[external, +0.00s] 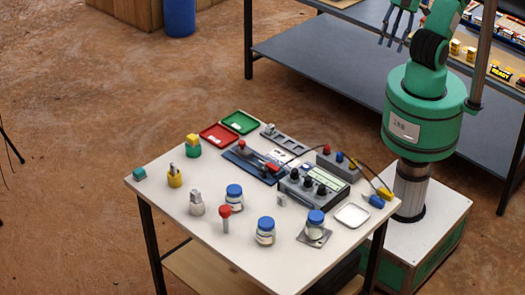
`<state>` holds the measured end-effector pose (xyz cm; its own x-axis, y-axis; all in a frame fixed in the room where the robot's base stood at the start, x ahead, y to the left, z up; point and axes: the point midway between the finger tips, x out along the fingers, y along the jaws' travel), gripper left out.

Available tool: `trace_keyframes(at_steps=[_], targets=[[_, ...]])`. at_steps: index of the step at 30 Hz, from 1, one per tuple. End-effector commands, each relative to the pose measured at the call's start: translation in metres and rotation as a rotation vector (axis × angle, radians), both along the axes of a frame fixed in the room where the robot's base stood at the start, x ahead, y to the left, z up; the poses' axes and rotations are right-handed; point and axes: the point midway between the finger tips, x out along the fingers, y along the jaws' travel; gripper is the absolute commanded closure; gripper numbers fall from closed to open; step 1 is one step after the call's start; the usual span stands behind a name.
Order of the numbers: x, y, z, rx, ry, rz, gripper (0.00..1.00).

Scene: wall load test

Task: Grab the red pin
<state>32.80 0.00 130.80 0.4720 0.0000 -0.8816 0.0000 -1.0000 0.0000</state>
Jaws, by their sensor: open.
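The red pin (225,217) stands upright near the front of the white table. It has a round red head on a pale grey shaft. My gripper (394,35) shows at the top of the external view, partly cut off by the frame edge. It is open with nothing visible between its fingers. It is high up and far to the right of the red pin, well apart from it.
Blue-lidded jars (265,232) and a grey fitting (197,203) stand near the pin. A knobbed instrument box (313,186) with cables, a red tray (219,134) and a green tray (240,122) are farther back. A dark bench (330,62) stands behind.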

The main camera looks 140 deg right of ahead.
Motion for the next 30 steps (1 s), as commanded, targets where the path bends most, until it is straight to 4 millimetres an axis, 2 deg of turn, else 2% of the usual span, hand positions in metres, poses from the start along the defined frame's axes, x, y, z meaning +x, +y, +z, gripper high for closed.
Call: trace_keyframes(at_steps=[4,6,19,23,30], targets=[[0.0,0.0,0.0,0.0,0.0,0.0,0.51],[0.0,0.0,0.0,0.0,0.0,0.0,0.48],[0.006,0.0,0.003,0.0,0.001,0.0,0.48],[0.02,-0.001,0.007,0.0,0.006,-0.001,0.48],[0.071,-0.004,0.018,0.002,0.015,-0.004,0.48]])
